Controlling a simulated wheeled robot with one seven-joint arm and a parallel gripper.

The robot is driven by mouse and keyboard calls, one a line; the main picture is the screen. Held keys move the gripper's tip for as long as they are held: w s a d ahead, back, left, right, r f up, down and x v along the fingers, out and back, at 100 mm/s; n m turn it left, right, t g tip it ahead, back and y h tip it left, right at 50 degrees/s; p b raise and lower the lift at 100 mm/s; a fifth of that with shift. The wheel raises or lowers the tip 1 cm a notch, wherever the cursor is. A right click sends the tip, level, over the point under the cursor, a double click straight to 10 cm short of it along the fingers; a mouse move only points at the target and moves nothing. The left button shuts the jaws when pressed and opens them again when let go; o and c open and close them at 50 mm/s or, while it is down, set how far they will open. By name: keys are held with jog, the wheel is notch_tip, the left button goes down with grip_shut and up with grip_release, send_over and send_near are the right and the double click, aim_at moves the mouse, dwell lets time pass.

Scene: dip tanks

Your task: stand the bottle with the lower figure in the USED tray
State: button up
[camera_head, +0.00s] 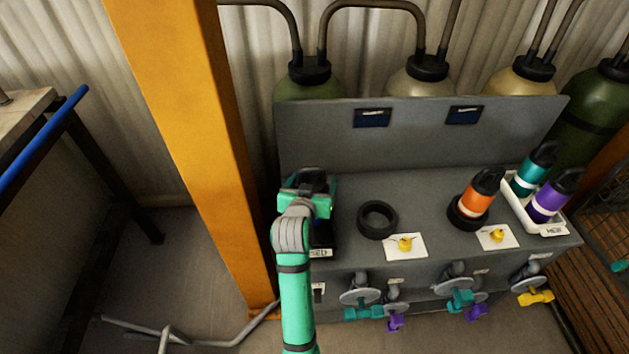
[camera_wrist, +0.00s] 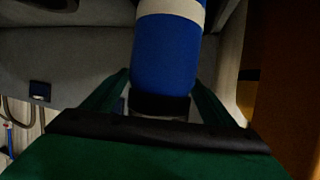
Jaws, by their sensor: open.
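A blue bottle (camera_wrist: 166,55) with a white band and a dark neck shows in the wrist view. It is between the two fingers of my open gripper (camera_wrist: 160,108), which have gaps at its sides. In the head view my gripper (camera_head: 308,197) is over the left end of the grey bench, at a tray (camera_head: 320,253) whose label ends in "SED". My arm hides most of this tray and the bottle there. An orange bottle (camera_head: 476,203) stands in a black ring (camera_head: 462,216) at right. Two small dark displays (camera_head: 371,117) (camera_head: 463,115) are on the back panel; their figures are unreadable.
An empty black ring (camera_head: 377,220) lies on the bench. A white tray (camera_head: 522,205) at right holds a teal bottle (camera_head: 533,170) and a purple bottle (camera_head: 552,195). Yellow pieces lie on white cards. An orange post (camera_head: 190,120) stands left of my arm; valves line the bench front.

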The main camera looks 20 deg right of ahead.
jog(key=v, duration=1.1)
jog(key=s+a+f+n, duration=0.1)
jog(key=s+f, duration=0.1)
jog(key=f, duration=0.1)
jog(key=s+a+f+n+t+y, duration=0.1)
jog(key=s+a+f, duration=0.1)
jog(key=f, duration=0.1)
jog(key=s+a+f+n+y, duration=0.1)
jog(key=s+a+f, duration=0.1)
jog(key=s+f, duration=0.1)
jog(key=shift+f+n+t, duration=0.3)
jog(key=shift+f, duration=0.2)
jog(key=s+a+f+n+t+y, duration=0.1)
jog(key=s+a+f+n+y, duration=0.2)
jog(key=s, duration=0.7)
jog(key=s+a+f+y, duration=0.1)
jog(key=s+a+f, duration=0.2)
jog(key=s+a, duration=0.45)
jog(key=s+r+t+y, duration=0.1)
jog(key=s+r, duration=0.2)
jog(key=s, duration=0.9)
jog(key=shift+a+r, duration=0.25)
jog(key=shift+r, duration=0.05)
